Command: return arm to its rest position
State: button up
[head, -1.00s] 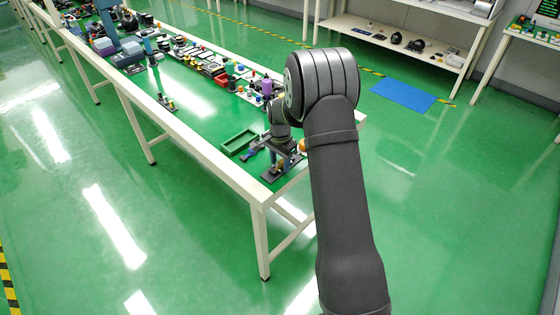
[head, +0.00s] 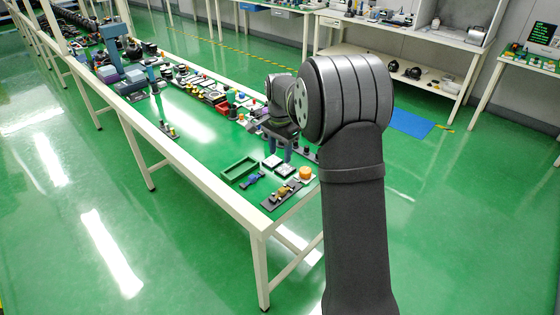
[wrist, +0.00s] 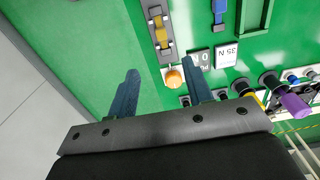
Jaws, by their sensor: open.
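My gripper (head: 280,152) is above the near end of the green-topped table (head: 188,130), with its blue-grey fingers pointing down. In the wrist view my gripper (wrist: 162,72) is open, its two fingers wide apart with nothing held between them. An orange round knob (wrist: 174,78) shows between the fingers in that view, lower down at the table. A dark fixture with a brass-coloured piece (head: 282,194) lies at the table's near end, apart from the gripper. My upper arm hides part of the table's right side.
A green tray (head: 240,170), a small blue clamp-like part (head: 252,181) and labelled tiles (wrist: 226,56) lie near the gripper. Several coloured parts, including a purple-topped one (wrist: 293,105), line the table's far side. Bare green tabletop lies left of the tray.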

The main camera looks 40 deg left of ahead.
aim_at(280, 191)
jog(key=shift+r, duration=0.25)
notch_tip(280, 191, down, 17)
jog(key=shift+f, duration=0.2)
jog(key=shift+r, duration=0.1)
dwell(0.5)
